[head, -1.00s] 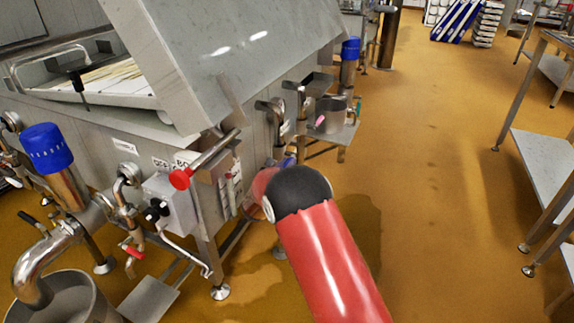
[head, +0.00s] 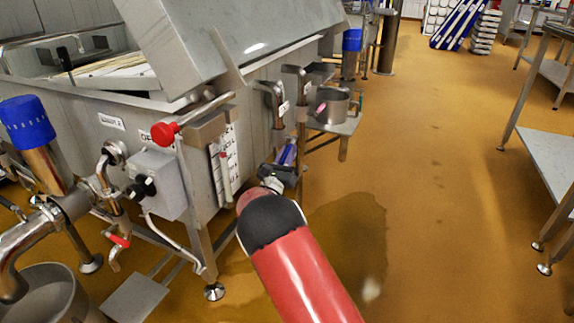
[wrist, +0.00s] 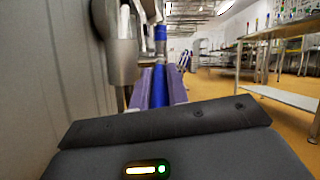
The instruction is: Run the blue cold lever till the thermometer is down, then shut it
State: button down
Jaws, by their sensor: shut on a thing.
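My gripper (head: 288,153) is at the side of the steel vat, past my red and black arm. In the wrist view its two purple fingers (wrist: 159,82) are closed around the blue lever (wrist: 158,92), which runs away from the camera between them. In the head view the fingers and arm cover most of the lever, so its angle is hard to judge. The thermometer (head: 225,165) is a red column on a white scale on the vat's front corner; its exact reading is too small to tell.
A red-knobbed lever (head: 165,133) stands left of the thermometer, above a grey switch box (head: 158,184). Steel pipes (head: 301,110) rise close beside my gripper. A steel pot (head: 332,106) sits on a side shelf. The orange floor on the right is clear up to steel tables (head: 545,155).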

jog(key=shift+w+f+t+h+b, duration=0.15)
jog(key=shift+f+t+h+b, duration=0.25)
jog(key=shift+t+b, duration=0.5)
jog(key=c, duration=1.4)
grip_release()
jog(key=shift+o, duration=0.2)
jog(key=shift+f, duration=0.1)
jog(key=v, duration=0.7)
jog(key=shift+s+f, duration=0.15)
jog(key=shift+s, duration=0.15)
jog(key=shift+a, duration=0.1)
